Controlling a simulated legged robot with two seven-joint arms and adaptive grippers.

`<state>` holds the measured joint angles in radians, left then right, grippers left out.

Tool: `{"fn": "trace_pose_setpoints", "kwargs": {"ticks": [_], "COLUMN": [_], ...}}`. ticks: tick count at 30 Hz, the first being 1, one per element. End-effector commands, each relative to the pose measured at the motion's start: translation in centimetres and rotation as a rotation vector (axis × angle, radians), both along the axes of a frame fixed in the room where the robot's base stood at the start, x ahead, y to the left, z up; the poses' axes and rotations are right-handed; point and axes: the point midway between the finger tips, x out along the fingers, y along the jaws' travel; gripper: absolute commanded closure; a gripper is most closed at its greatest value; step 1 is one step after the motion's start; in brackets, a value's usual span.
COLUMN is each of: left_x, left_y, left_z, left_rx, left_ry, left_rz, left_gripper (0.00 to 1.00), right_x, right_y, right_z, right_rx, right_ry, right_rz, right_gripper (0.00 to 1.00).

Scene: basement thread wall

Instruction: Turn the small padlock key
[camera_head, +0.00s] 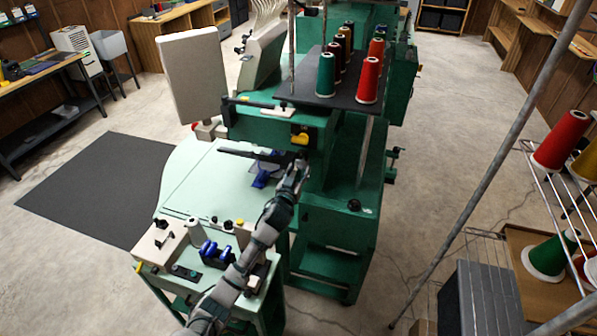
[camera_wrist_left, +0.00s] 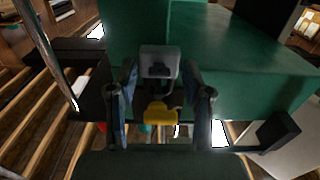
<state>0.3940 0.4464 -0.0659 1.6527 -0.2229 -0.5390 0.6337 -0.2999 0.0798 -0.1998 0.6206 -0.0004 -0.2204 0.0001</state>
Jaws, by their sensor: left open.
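A small grey padlock (camera_wrist_left: 159,62) shows in the left wrist view against a green machine body, its thin shackle toward a yellow block (camera_wrist_left: 159,114). The padlock's face has a dark patch; I cannot make out the key clearly. My left gripper (camera_wrist_left: 160,100) is open, with one finger on either side of the padlock and yellow block in the picture; contact cannot be told. In the head view my left gripper (camera_head: 299,172) is up at the green machine (camera_head: 345,215), just below the yellow block (camera_head: 299,138). There the padlock is mostly hidden or too small to tell. My right gripper is not in view.
Red, green and dark thread cones (camera_head: 369,80) stand on the machine's top shelf. A pale machine table (camera_head: 195,180) lies left of my left arm. A wire rack (camera_head: 545,185) with cones and a slanted pole (camera_head: 490,150) are at right. Concrete floor is clear between.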

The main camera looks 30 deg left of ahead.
Motion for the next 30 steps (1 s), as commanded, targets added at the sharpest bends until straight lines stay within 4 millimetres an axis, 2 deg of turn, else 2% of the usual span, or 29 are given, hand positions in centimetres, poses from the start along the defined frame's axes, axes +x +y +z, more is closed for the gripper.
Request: {"fn": "trace_pose_setpoints", "kwargs": {"ticks": [8,11,14,15,23,30], "left_x": [0.18,0.19,0.2,0.2,0.19,0.19], "left_y": [0.04,0.03,0.04,0.04,0.06,0.05], "left_z": [-0.05,-0.06,-0.06,-0.06,-0.02,0.15], "left_rx": [0.001,0.001,0.001,0.001,0.012,0.098], "left_ry": [0.001,0.001,0.001,0.001,0.004,0.024], "left_rz": [0.0,0.0,0.0,0.0,0.0,0.0], "left_gripper": [0.5,0.7,0.95,1.0,1.0,1.0], "right_x": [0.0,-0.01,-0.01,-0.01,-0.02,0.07], "right_y": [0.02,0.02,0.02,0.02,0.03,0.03], "right_z": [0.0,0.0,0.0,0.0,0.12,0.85], "right_rx": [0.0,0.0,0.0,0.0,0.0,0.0], "right_ry": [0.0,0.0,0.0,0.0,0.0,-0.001], "right_rz": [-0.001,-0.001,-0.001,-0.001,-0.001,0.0], "right_gripper": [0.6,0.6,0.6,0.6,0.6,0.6]}}
